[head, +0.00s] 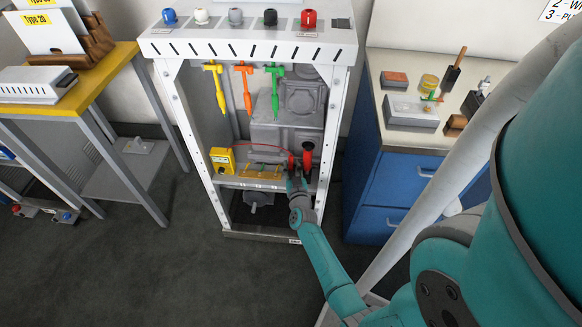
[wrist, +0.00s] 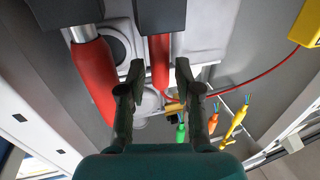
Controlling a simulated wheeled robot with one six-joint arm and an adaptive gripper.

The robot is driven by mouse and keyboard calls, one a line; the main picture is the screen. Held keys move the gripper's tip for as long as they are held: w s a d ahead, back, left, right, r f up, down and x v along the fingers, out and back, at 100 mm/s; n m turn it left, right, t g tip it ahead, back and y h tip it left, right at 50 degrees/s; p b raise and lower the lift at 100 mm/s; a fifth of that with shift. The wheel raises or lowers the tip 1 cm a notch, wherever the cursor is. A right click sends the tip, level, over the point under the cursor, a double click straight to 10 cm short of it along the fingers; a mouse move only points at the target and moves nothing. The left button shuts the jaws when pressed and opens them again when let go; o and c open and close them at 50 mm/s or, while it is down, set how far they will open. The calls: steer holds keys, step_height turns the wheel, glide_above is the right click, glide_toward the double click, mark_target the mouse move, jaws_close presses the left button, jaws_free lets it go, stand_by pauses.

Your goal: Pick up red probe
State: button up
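Two red probe-like handles with dark blocks at one end hang inside the white frame (head: 190,140). In the head view one red handle (head: 291,163) is at the left and another (head: 308,158) just right of it. In the wrist view one red handle (wrist: 160,62) lies in line with the gap between my fingers, and a thicker one (wrist: 93,80) is left of them. A thin red cable runs from near the middle handle to the yellow box (head: 222,158). My gripper (wrist: 157,72) is open, with gaps visible beside the middle handle; contact is not visible.
Yellow, orange (head: 244,88) and green hanging tools are in the frame's upper opening. A small yellowish rack (head: 262,171) stands on the shelf left of my gripper. The frame's right post (head: 333,130) is close by. A blue cabinet (head: 400,180) stands to the right.

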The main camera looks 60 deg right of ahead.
steer(key=shift+x, duration=1.4)
jaws_close()
steer(key=shift+r, duration=0.1)
steer(key=shift+r, duration=4.75)
